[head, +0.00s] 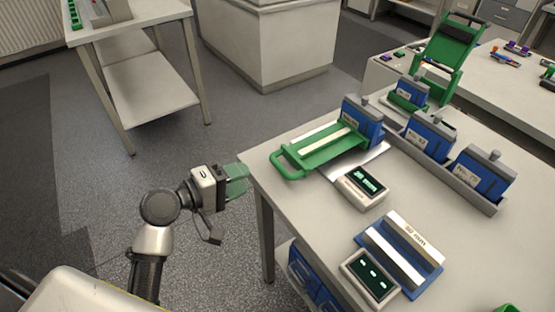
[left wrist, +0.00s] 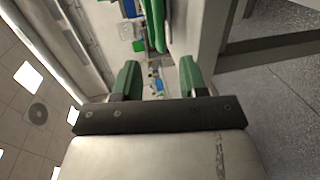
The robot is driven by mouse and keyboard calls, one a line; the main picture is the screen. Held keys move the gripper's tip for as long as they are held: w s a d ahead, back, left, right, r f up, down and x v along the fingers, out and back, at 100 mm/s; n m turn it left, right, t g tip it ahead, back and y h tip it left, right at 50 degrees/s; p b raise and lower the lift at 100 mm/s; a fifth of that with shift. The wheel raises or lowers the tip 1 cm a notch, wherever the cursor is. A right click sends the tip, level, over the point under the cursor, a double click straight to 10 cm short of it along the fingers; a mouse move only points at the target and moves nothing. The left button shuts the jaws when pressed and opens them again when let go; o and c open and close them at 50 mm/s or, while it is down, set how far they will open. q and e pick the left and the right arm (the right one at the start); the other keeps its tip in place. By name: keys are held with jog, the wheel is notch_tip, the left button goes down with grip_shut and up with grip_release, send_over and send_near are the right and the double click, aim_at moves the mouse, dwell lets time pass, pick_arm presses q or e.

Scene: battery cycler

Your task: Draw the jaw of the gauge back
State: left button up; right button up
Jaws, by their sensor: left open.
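The gauge lies on the near-left part of the white table. Its green jaw (head: 325,149) has a looped handle (head: 287,164) at the table's left edge; green bars of it show in the left wrist view (left wrist: 155,25). A blue battery block (head: 362,120) stands upright at the jaw's far end; I cannot tell whether they touch. The gauge's display (head: 362,187) is lit green. My left gripper (head: 238,181) is open and empty, just off the table's left edge, left of the handle and apart from it. Its green fingers also show in the left wrist view (left wrist: 158,78). My right gripper is not in view.
A grey rack (head: 455,170) with several blue blocks stands behind the gauge. A blue scale-like device (head: 400,250) and a second display (head: 370,276) lie nearer. A green stand (head: 450,58) is at the back.

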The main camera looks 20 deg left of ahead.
aim_at(276, 167)
pick_arm(q)
jog(key=x, duration=0.9)
jog(key=shift+w+d+f+p, duration=0.15)
jog(key=shift+w+p, duration=0.15)
jog(key=shift+p, duration=0.1)
grip_shut()
